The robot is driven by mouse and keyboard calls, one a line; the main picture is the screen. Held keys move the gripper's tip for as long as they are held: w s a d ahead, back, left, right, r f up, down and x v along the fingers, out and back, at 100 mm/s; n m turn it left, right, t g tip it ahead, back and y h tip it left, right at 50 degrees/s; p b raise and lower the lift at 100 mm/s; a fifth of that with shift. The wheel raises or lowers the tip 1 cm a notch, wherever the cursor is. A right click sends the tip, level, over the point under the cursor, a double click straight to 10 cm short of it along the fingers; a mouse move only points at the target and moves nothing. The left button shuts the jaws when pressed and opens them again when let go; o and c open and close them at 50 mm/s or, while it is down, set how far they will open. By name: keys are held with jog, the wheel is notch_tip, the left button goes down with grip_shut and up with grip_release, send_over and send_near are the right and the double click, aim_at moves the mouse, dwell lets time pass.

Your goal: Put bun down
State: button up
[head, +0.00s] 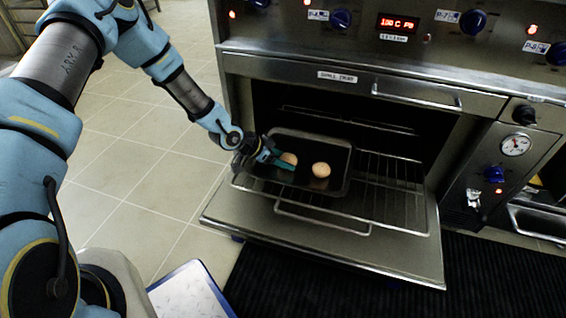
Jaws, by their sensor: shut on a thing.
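My gripper (275,158) reaches over the left part of a dark baking tray (342,182). It is shut on a round light-brown bun (289,158) at the tray's left side. I cannot tell whether this bun touches the tray floor. A second bun (321,170) sits in the tray just to the right, apart from the first. The tray rests on a wire rack (395,200) pulled partly out of the open oven. The gripper's fingers partly hide the held bun.
The oven door (330,240) is folded down below the rack. The control panel with blue knobs (341,19) is above the opening. A white board with a blue edge (190,292) is at lower left. The tiled floor to the left is clear.

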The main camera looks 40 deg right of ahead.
jog(key=shift+f, duration=0.25)
jog(key=o, duration=1.3)
jog(key=shift+o, duration=0.2)
jog(key=shift+r, duration=0.1)
